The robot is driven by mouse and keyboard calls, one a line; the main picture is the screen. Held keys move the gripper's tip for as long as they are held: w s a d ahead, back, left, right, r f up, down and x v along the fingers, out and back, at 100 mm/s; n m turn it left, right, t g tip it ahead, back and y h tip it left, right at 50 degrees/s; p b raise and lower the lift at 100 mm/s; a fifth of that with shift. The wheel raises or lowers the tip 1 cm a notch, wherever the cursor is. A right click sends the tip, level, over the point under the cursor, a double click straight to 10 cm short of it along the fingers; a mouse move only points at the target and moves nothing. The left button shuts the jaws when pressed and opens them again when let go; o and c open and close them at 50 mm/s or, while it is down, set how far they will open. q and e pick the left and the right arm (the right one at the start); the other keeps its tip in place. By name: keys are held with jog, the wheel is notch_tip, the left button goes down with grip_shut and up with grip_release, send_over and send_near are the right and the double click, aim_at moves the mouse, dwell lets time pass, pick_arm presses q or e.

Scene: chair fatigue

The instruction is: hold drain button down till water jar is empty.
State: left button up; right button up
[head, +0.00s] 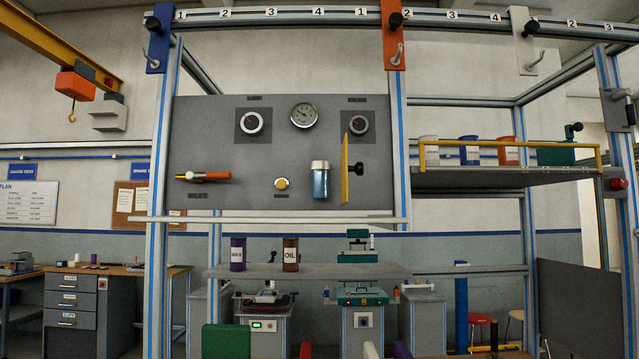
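A grey panel (240,140) hangs on the metal frame in front of me. A round yellow button (282,184) sits low in its middle, with a small unreadable label under it; it looks like the drain button. Just right of it is the water jar (320,182), a clear upright cylinder with a pale cap and blue water inside. The exact water level is hard to tell. Neither of my grippers is in view, and nothing is seen touching the button.
A yellow plate (345,168) with a black knob juts out right of the jar. A red-orange lever (205,176) is at the panel's left. Two dials and a gauge (304,115) are above. A shelf (270,271) with two cans (290,254) stands below.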

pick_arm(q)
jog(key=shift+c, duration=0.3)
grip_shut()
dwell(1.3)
